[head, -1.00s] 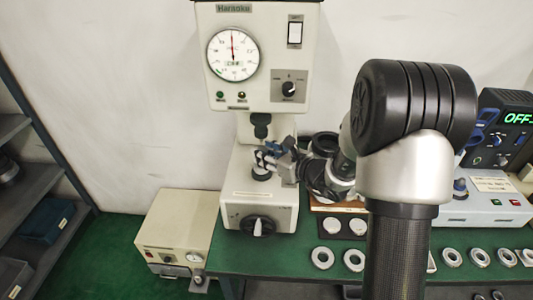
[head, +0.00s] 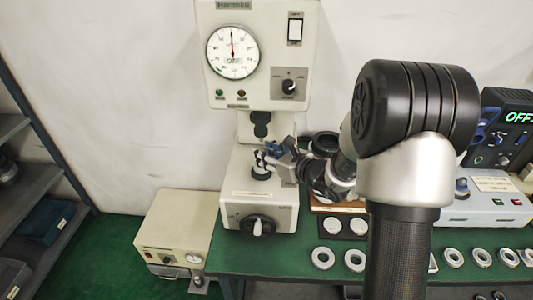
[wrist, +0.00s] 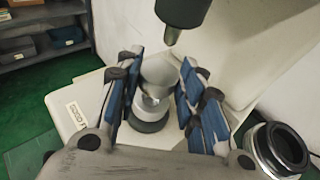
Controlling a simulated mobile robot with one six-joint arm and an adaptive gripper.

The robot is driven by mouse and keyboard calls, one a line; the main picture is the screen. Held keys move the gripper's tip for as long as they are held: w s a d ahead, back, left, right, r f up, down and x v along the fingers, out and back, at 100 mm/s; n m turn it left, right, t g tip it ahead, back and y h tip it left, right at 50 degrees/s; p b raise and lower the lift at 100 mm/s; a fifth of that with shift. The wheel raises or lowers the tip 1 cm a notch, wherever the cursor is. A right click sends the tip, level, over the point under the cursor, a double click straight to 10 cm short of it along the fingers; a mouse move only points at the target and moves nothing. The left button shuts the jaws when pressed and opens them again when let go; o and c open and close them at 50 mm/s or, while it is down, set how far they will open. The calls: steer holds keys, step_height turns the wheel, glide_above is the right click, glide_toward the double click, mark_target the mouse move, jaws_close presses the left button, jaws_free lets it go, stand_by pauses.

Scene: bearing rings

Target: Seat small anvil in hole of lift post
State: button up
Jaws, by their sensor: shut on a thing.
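The small anvil (wrist: 158,74) is a pale grey, round-topped piece between the blue-padded fingers of my gripper (wrist: 161,80) in the wrist view. My gripper is shut on it. The lift post (wrist: 149,122) shows below the anvil as a dark round collar with a pale top. The anvil's lower end is close over the post; I cannot tell whether it is in the hole. In the head view my gripper (head: 275,155) is at the tester's front, just above the lift post (head: 261,173), and mostly hides the anvil.
The tester's dark spindle (wrist: 182,15) hangs just above the anvil; it also shows in the head view (head: 261,125). A dark ring-shaped part (wrist: 282,148) stands to the right. Several bearing rings (head: 323,258) lie along the green bench's front.

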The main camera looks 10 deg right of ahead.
steer(key=shift+f+b, duration=1.35)
steer(key=o, duration=1.4)
steer(key=v, duration=1.2)
steer(key=s+a+r+n+g+y, duration=0.2)
steer(key=s+a+r+n+g, duration=0.2)
steer(key=s+a+n+g, duration=0.9)
steer(key=s+d+n+t+h, duration=0.2)
steer(key=s+d+n+h, duration=0.1)
steer(key=s+n, duration=0.3)
steer(key=s+d+r+n+t+h, duration=0.1)
steer(key=s+n+h, duration=0.4)
steer(key=n, duration=0.6)
steer(key=shift+s+d+r+n+t+h, duration=0.35)
steer(key=shift+s+d+t, duration=0.45)
steer(key=shift+s+d, duration=0.35)
